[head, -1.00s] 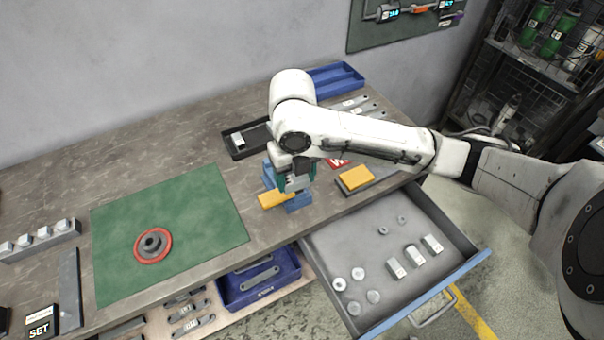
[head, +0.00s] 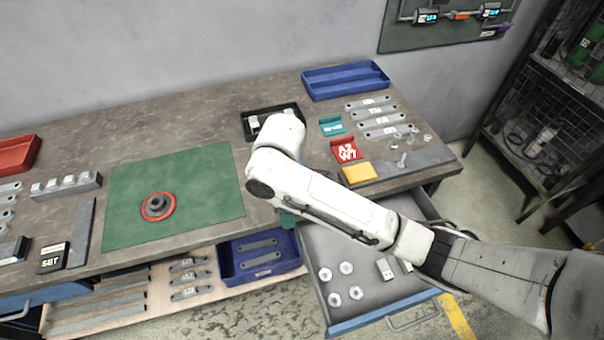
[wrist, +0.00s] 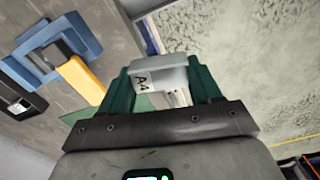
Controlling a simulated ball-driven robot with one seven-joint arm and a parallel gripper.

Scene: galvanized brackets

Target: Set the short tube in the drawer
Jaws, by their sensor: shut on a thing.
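The short tube (wrist: 158,80) is a pale grey piece marked A4, seen in the wrist view. My gripper (wrist: 162,84) is shut on it, one green finger on each side. In the head view my arm hides most of my gripper (head: 288,220); only a bit of green finger shows near the bench's front edge, by the drawer's back left corner. The tube is hidden there. The drawer (head: 322,240) is pulled out under the bench, with a blue front. It holds several round pieces (head: 346,268) and marked grey blocks (head: 384,268), partly covered by my arm.
In the wrist view a blue fixture (wrist: 40,50) and a yellow bar (wrist: 82,80) sit on the bench. A blue bin (head: 288,262) stands left of the drawer.

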